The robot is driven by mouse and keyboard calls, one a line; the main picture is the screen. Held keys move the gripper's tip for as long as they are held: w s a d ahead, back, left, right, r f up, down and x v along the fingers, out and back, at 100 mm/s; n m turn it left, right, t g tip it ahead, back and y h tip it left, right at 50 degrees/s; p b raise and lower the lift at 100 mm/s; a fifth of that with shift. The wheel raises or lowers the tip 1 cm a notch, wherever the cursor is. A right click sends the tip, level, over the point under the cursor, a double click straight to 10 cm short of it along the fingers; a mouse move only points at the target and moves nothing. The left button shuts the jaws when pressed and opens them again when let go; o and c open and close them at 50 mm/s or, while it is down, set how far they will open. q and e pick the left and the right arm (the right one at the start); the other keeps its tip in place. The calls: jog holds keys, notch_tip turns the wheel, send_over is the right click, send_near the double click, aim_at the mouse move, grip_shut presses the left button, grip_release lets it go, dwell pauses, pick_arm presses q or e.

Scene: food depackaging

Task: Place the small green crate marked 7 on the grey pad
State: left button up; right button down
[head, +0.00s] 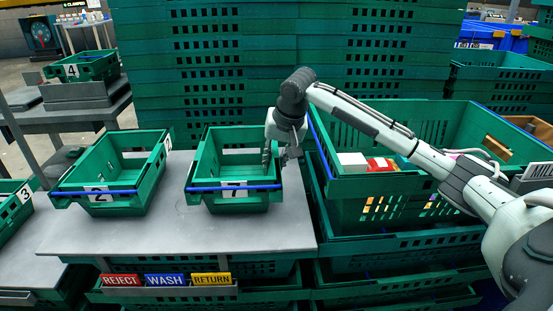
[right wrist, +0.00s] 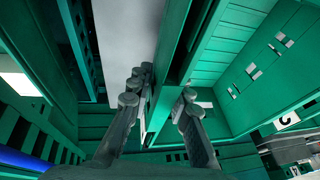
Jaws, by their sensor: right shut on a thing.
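The small green crate marked 7 (head: 234,190) stands upright on the grey bench top (head: 150,232), with a blue strip along its front rim. My right gripper (head: 279,155) is at the crate's right side wall. In the right wrist view its fingers (right wrist: 160,97) stand on either side of a green wall and are shut on it. The wall's lower part is partly hidden by the fingers. No grey pad can be told apart for certain; a flat grey slab (head: 22,98) lies on the stand at the far left. My left gripper is out of view.
A green crate marked 2 (head: 100,198) stands left of crate 7. Crate 4 (head: 72,72) and crate 3 (head: 22,196) are farther left. A large green crate (head: 350,184) holding packages stands close on the right. Tall green stacks (head: 225,60) block the back.

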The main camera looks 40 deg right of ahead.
jog(key=c, duration=1.4)
grip_release()
jog(key=shift+f, duration=0.1)
jog(key=shift+r, duration=0.45)
jog(key=v, duration=1.1)
jog(key=shift+s+r, duration=0.15)
jog(key=shift+r, duration=0.05)
